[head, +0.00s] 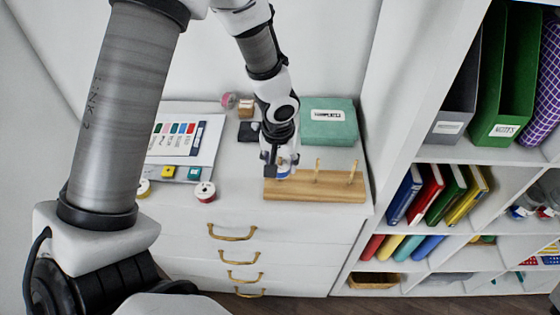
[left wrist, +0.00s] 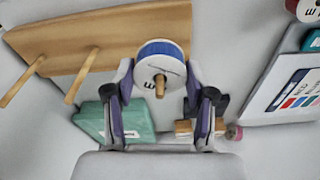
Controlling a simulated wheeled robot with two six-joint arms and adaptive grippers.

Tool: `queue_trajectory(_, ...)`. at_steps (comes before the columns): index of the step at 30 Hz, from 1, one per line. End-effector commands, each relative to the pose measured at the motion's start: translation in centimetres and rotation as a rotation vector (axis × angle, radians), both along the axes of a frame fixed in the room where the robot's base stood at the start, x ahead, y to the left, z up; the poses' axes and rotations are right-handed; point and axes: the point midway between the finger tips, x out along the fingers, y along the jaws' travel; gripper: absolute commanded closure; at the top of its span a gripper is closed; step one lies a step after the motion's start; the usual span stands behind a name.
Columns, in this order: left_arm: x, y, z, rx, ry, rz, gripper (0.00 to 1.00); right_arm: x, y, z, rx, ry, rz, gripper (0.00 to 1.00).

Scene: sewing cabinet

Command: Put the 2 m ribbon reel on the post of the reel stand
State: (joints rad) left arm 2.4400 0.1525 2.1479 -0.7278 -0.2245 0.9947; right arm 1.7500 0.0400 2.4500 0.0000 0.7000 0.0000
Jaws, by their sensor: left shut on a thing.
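My left gripper (head: 281,168) is shut on a white reel with blue ribbon (left wrist: 160,52), one finger on each side of its rim. The reel also shows below the gripper in the head view (head: 284,174). Its label is only partly legible, so I cannot read a length. The wooden reel stand (head: 315,190) lies under the gripper's right side; two bare posts (head: 317,170) show. In the left wrist view a wooden post tip (left wrist: 160,87) pokes out of the reel's hub, so the reel is around that post. How far down it sits is unclear. My right gripper is not in view.
A red reel (head: 205,192) and a yellow reel (head: 143,188) stand at the cabinet's front left. A chart (head: 185,140) lies behind them. A green box (head: 329,122) stands behind the stand. A pink reel (head: 228,100) is at the back. A shelf (head: 430,150) rises at the right.

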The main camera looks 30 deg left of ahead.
Motion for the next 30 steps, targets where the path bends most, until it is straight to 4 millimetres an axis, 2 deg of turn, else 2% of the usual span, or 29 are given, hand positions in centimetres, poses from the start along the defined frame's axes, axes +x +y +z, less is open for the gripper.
queue_trajectory(5,0.0,0.0,0.0,0.0,0.0,0.0,0.72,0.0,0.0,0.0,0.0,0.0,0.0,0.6)
queue_trajectory(6,0.0,0.0,0.0,0.0,0.0,0.0,0.35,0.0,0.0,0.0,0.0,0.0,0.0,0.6)
queue_trajectory(8,0.0,0.0,0.0,0.0,0.0,0.0,0.16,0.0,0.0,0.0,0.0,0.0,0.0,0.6)
queue_trajectory(17,0.0,0.0,0.1,0.0,0.0,0.0,0.16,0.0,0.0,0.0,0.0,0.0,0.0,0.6)
queue_trajectory(20,0.0,0.0,0.7,0.001,-0.003,0.001,0.16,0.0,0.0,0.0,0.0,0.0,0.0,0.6)
queue_trajectory(23,-0.1,-0.1,2.4,0.001,-0.006,0.002,0.16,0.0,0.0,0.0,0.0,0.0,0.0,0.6)
queue_trajectory(30,-0.8,-0.4,8.5,0.001,-0.007,0.001,0.16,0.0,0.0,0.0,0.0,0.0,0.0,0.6)
